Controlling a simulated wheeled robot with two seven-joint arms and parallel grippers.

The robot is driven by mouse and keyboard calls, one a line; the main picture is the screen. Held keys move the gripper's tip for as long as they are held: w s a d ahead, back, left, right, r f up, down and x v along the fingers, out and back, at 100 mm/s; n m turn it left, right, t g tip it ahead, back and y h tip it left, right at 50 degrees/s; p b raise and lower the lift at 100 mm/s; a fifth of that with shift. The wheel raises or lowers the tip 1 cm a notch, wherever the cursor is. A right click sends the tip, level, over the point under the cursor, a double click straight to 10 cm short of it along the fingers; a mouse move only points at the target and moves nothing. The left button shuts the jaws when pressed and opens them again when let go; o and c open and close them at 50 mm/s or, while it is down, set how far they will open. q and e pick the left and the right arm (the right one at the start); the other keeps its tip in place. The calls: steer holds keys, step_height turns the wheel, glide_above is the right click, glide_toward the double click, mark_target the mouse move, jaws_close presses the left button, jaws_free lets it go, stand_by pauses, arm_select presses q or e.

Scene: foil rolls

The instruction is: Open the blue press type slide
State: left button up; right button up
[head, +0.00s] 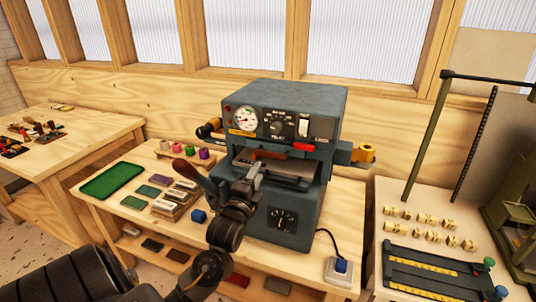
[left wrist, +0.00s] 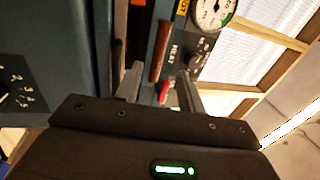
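The blue press (head: 285,110) stands on the wooden bench in the head view, with a gauge and dial on its front. A reddish-brown bar handle (head: 268,154) sits across its front opening, above a dark flat slide plate (head: 275,172). The handle also shows upright in the left wrist view (left wrist: 160,50). My left gripper (head: 255,172) is at the press front, just before the handle. In the left wrist view its two fingers (left wrist: 160,75) are apart, with the handle seen between and beyond them. I cannot tell whether they touch it. My right gripper is not in view.
A lever with a brown grip (head: 183,168) sticks out left of the press. A red tab (head: 304,147) is right of the handle. A green tray (head: 112,181) and several small blocks lie left on the bench. A blue button box (head: 340,269) is at front right.

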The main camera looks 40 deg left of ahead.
mark_target(267, 156)
arm_select(q)
steer(key=p+x, duration=0.2)
steer(key=x, duration=0.6)
steer(key=shift+w+a+r, duration=0.1)
steer(key=shift+w+r, duration=0.05)
steer(key=shift+w, duration=0.2)
steer(key=shift+w+a+p, duration=0.15)
steer(key=shift+w+p, duration=0.15)
steer(key=shift+w, duration=0.2)
jaws_close()
